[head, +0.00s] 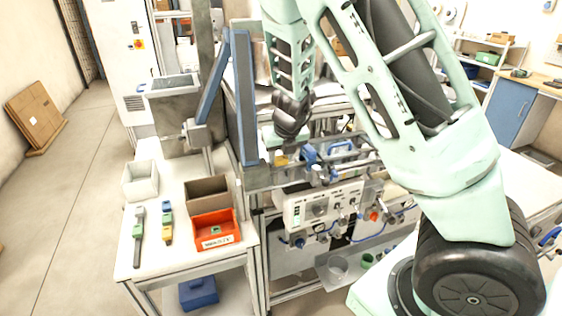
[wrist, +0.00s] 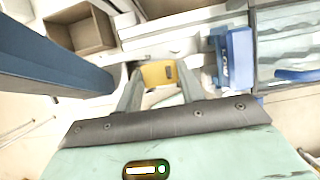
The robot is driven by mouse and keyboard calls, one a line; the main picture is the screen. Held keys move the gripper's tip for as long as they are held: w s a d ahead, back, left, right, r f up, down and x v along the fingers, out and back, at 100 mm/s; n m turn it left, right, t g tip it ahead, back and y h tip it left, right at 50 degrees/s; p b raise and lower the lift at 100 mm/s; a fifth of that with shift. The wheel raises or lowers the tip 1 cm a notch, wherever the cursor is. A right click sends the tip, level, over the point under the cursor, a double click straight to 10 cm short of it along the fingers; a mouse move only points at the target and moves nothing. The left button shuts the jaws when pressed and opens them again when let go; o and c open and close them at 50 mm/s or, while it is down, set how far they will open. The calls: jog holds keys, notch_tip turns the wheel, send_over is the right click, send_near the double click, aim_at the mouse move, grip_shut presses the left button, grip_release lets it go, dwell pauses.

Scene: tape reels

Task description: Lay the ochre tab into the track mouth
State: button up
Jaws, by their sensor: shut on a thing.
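My gripper (wrist: 158,78) is shut on the ochre tab (wrist: 158,73), which sits between the two fingertips in the wrist view. The tab has a small dark slot near its right side. In the head view the tab (head: 280,160) shows as a small yellow patch under my gripper (head: 281,155), beside the blue block on the machine. In the wrist view a pale track-like strip (wrist: 175,45) lies just beyond the tab. I cannot tell the track mouth clearly, nor whether the tab touches it.
A blue block (wrist: 237,58) stands right of the tab, and a blue post (wrist: 50,60) rises close on the left. An orange bin (head: 214,230), a brown box (head: 207,193), a white bin (head: 140,181) and coloured strips (head: 167,222) sit on the left bench.

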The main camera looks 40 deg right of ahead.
jog(key=shift+f, duration=0.4)
jog(key=shift+f+b, duration=0.4)
jog(key=shift+f, duration=0.1)
jog(key=o, duration=0.7)
jog(key=shift+o, duration=0.2)
jog(key=shift+r, duration=0.1)
